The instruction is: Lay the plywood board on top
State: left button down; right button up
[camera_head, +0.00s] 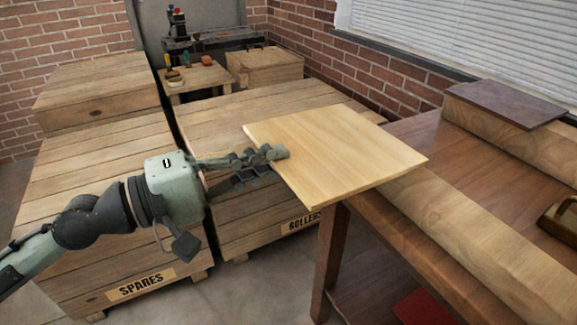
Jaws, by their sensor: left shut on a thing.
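The plywood board (345,148) is a pale, flat, roughly square sheet. My left gripper (277,160) is shut on its left edge. The board is held about level, its right part over the near left corner of the brown table (430,140) and its left part over the gap and crates. A long light wooden beam (470,235) lies along the table's near side, and the board covers its far left end. I cannot tell whether the board touches it. My right gripper is not in view.
A dark panel (505,104) rests on another wooden beam (470,117) at the back of the table. A wooden-handled tool (560,225) sits at the right edge. Large crates marked SPARES (85,220) and ROLLERS (240,215) stand left.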

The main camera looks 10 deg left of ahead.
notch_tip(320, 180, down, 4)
jog(key=b, duration=0.3)
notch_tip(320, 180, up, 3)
jog(key=p, duration=0.3)
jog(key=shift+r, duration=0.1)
pick_arm(q)
jog(key=v, duration=0.9)
